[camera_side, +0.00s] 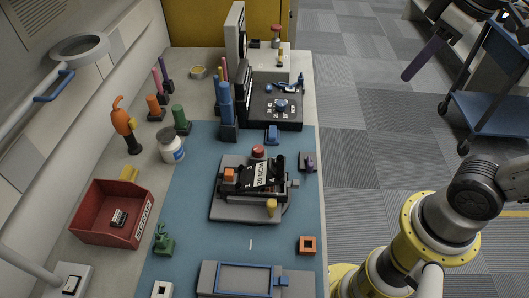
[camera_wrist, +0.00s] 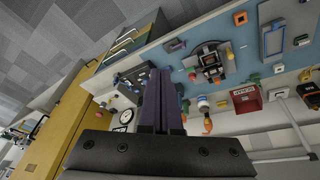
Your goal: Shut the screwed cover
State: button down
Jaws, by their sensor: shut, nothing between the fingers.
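A grey device (camera_side: 235,207) sits on the blue mat in the middle of the bench. A black part with a white printed label (camera_side: 264,175) is on top of it; I cannot tell for sure that this is the screwed cover, or whether it stands open. A red knob (camera_side: 258,151) is at its far edge and a yellow knob (camera_side: 271,207) at its near edge. The device also shows in the wrist view (camera_wrist: 211,62). My gripper (camera_side: 407,77) is shut and empty, high over the floor to the right, far from the device. Its dark purple fingers (camera_wrist: 160,74) show in the wrist view.
A red bin (camera_side: 90,225) stands left of the mat. A white jar (camera_side: 171,146), blue upright tools (camera_side: 227,105) and a black case (camera_side: 262,108) stand beyond. An orange square block (camera_side: 307,244) and a blue-framed tray (camera_side: 245,278) lie nearer. A blue cart (camera_side: 495,100) is at right.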

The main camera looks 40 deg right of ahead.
jog(key=w+a+r+n+g, duration=0.2)
jog(key=w+a+r, duration=0.25)
jog(key=w, duration=0.25)
jog(key=n+g+h, duration=0.2)
jog(key=n, duration=0.2)
send_over(269, 162)
jog(key=w+d, duration=0.2)
notch_tip(269, 162, down, 4)
jog(key=a+f+n+g, duration=0.1)
jog(key=a+f, duration=0.5)
jog(key=shift+h, duration=0.3)
jog(key=x, duration=1.3)
jog(key=shift+d+f, duration=0.1)
jog(key=shift+f, duration=0.2)
